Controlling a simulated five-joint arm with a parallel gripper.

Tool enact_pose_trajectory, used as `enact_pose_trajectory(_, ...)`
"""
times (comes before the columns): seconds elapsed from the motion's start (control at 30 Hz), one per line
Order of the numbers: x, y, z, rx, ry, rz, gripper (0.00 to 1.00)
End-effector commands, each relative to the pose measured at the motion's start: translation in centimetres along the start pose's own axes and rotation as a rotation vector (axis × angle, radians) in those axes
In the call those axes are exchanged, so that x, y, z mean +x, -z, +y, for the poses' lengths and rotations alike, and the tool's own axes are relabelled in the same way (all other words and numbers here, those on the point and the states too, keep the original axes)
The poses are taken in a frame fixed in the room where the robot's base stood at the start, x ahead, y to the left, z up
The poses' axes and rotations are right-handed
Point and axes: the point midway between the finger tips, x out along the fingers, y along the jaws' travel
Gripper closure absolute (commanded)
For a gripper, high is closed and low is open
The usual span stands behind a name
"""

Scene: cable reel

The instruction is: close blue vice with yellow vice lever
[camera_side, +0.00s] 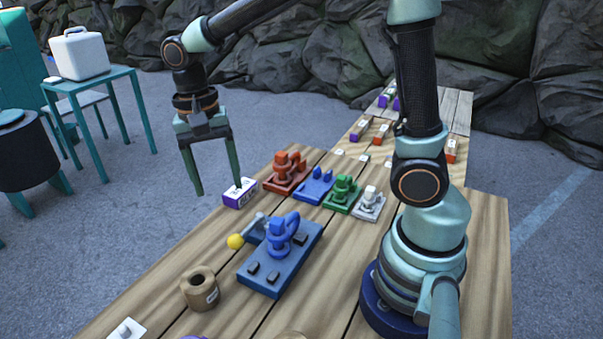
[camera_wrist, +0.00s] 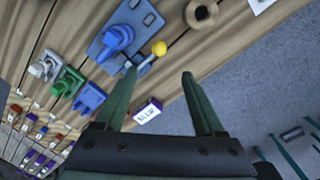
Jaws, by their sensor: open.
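The blue vice (camera_side: 280,250) sits on the wooden table, with a raised blue clamp part on its flat base. Its lever ends in a yellow ball (camera_side: 235,241) that sticks out to the left. In the wrist view the blue vice (camera_wrist: 122,38) is at the upper left and the yellow ball (camera_wrist: 159,48) is just beyond the fingertips, near the left finger. My gripper (camera_side: 218,190) is open and empty, fingers pointing down, above and behind the ball near the table's left edge. It also shows in the wrist view (camera_wrist: 159,72), with nothing between the fingers.
A small purple-and-white labelled box (camera_side: 239,193) is beside my right fingertip. Red (camera_side: 287,170), blue (camera_side: 315,187), green (camera_side: 343,192) and white (camera_side: 369,204) fixtures stand in a row behind the vice. A cardboard-coloured spool (camera_side: 200,288) stands in front.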

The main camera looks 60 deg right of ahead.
Motion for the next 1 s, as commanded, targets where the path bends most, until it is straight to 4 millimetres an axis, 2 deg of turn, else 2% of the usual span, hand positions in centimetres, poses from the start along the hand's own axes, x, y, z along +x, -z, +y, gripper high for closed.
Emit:
enact_pose_trajectory(0.03,0.8,-0.1,-0.6,0.036,-0.028,-0.015,0.29)
enact_pose_trajectory(0.2,1.9,-0.3,-1.4,0.126,-0.079,-0.035,0.29)
enact_pose_trajectory(0.43,3.7,-0.4,-1.3,0.143,-0.089,-0.039,0.29)
enact_pose_trajectory(0.8,10.5,-0.3,-0.4,0.141,-0.088,-0.041,0.29)
enact_pose_trajectory(1.0,13.1,-0.2,-0.2,0.141,-0.085,-0.041,0.29)
